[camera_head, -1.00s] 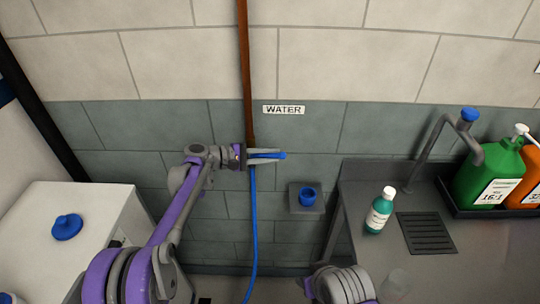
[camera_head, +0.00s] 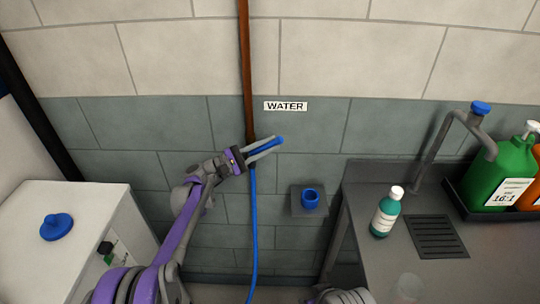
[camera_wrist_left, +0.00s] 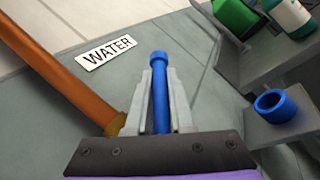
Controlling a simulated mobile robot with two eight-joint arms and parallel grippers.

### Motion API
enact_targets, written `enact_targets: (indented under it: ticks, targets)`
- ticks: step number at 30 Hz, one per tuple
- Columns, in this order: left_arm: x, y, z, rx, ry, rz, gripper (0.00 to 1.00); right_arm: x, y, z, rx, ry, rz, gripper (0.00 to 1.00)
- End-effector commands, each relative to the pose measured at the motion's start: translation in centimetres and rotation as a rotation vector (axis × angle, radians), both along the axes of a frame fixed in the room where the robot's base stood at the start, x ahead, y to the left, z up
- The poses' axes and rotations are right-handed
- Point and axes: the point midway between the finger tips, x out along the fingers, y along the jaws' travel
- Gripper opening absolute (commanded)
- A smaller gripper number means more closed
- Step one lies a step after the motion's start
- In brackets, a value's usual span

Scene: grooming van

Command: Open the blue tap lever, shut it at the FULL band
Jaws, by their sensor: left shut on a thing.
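The blue tap lever (camera_head: 279,140) sticks out from the copper pipe on the tiled wall, below the WATER sign (camera_head: 286,106). It points right and slants upward. My left gripper (camera_head: 273,144) is shut on the lever, its fingers along both sides. In the left wrist view the lever (camera_wrist_left: 159,61) runs between the two grey fingers, its rounded tip beyond them. The tap body is largely hidden behind my gripper. I see no FULL band in these frames. My right gripper is out of view.
A blue hose (camera_head: 254,225) hangs below the tap. A blue cup (camera_head: 310,198) sits in a wall bracket to the right. A white box (camera_head: 95,205) with a blue cap (camera_head: 56,227) stands left. The grey sink counter (camera_head: 355,192) at right holds a teal bottle (camera_head: 386,212).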

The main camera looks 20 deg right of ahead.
Motion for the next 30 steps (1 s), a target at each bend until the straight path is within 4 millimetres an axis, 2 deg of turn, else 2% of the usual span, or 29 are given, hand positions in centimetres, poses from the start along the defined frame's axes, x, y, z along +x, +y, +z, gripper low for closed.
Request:
enact_targets:
  ticks: [3, 12, 30]
  targets:
    - [0.0, 0.3, 0.1, -0.089, 0.026, 0.000, 0.00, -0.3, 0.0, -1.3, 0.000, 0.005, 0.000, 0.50]
    - [0.2, 0.9, 1.0, -0.246, 0.072, -0.002, 0.00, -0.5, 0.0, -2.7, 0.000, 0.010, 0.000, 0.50]
    - [0.3, 1.2, 1.5, -0.309, 0.089, -0.001, 0.00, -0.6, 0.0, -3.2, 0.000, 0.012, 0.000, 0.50]
